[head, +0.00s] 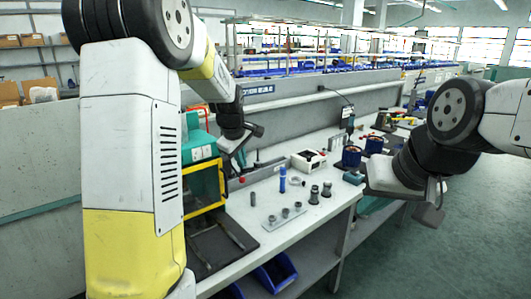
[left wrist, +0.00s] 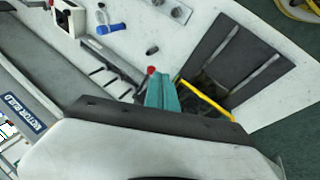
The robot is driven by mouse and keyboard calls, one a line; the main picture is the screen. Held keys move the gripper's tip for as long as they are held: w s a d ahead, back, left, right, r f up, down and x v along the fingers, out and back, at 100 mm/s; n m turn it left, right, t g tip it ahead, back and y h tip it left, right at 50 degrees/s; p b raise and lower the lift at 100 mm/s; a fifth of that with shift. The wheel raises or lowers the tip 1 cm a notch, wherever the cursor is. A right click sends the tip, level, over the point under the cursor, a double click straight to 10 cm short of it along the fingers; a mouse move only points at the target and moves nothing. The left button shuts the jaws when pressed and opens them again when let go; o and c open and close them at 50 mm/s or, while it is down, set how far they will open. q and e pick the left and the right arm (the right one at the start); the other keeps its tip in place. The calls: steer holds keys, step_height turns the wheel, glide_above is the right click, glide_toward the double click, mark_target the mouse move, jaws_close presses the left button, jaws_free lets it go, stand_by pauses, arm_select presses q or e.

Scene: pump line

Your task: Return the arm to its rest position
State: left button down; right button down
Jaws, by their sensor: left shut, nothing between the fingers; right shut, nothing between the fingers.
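My left arm (head: 130,150), white and yellow, rises large at the left of the head view and bends over at the top. My left gripper (head: 243,143) is dark, shut and empty, above the far part of the bench by the teal and yellow-framed machine. My right arm (head: 450,130) comes in from the right. My right gripper (head: 432,208) hangs low in front of the bench edge, shut and empty, partly hidden by the wrist. In the left wrist view the machine's teal part (left wrist: 162,93) and yellow frame (left wrist: 207,100) show below the camera.
Blue bins (head: 275,272) sit below. The green floor at right is clear.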

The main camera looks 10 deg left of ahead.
arm_select(q)
steer(key=s+r+m, duration=0.2)
steer(key=s+m, duration=0.2)
steer(key=s, duration=0.6)
steer(key=s+d+r+m+h, duration=0.1)
steer(key=s+m, duration=0.3)
steer(key=s, duration=0.7)
steer(key=s+r+m, duration=0.4)
steer(key=s, duration=0.6)
steer(key=shift+s+d+m+t+h, duration=0.15)
steer(key=shift+d+m+t+h, duration=0.15)
steer(key=shift+d+t+h, duration=0.1)
steer(key=shift+a+r, duration=0.1)
steer(key=shift+r, duration=0.05)
